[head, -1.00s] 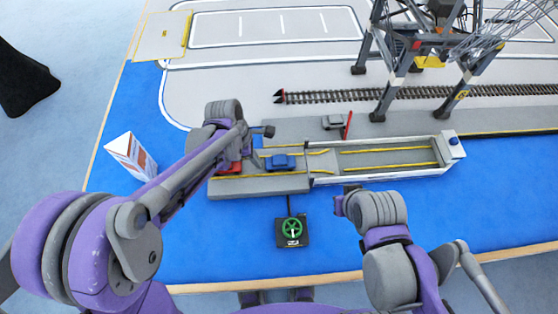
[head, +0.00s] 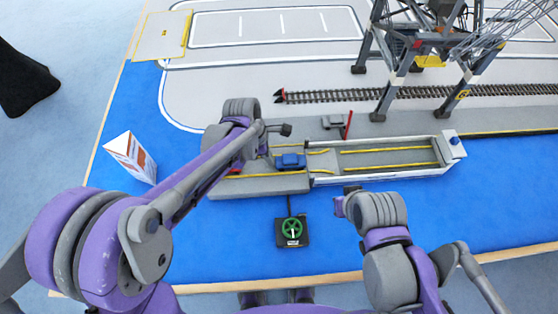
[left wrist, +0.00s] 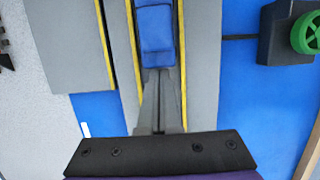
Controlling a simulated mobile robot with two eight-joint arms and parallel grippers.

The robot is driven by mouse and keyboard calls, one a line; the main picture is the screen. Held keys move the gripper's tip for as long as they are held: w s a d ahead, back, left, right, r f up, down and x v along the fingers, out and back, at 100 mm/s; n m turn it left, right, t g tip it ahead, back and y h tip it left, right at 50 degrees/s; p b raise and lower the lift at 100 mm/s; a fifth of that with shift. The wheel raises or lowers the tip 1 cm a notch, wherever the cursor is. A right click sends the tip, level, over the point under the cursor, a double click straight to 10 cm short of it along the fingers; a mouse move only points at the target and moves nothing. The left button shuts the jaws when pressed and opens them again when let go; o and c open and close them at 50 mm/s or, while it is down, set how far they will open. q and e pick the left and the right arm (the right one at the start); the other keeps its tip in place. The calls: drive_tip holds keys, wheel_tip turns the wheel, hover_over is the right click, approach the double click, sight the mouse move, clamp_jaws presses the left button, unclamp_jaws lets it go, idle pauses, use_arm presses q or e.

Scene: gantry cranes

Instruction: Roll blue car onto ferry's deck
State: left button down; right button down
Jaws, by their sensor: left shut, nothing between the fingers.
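The blue car (head: 290,160) stands on the grey quay lane between yellow lines, close to the ferry-side end. It also shows at the top of the left wrist view (left wrist: 155,30). The ferry (head: 385,172) has a white hull and a grey deck with yellow lines, right of the car; a grey ramp plate (head: 322,161) lies between lane and deck. My left gripper (left wrist: 160,76) is shut and empty, with its tips at the car's rear end, apparently touching it. In the head view my left arm hides these fingers. My right wrist (head: 375,208) is near the ferry's front side; its fingers are hidden.
A black box with a green wheel (head: 291,231) sits on the blue surface before the lane. A white sign block (head: 130,157) stands left. A red barrier (head: 348,125) stands behind the ferry, with rails (head: 330,96) and a crane (head: 420,60) beyond.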

use_arm(q)
drive_tip(key=shift+s+d+b, duration=0.1)
drive_tip(key=shift+d+b, duration=0.45)
drive_tip(key=shift+d, duration=14.3)
use_arm(e)
drive_tip(key=shift+s+f, duration=0.1)
drive_tip(key=shift+f, duration=0.4)
use_arm(q)
drive_tip(key=shift+a, duration=0.15)
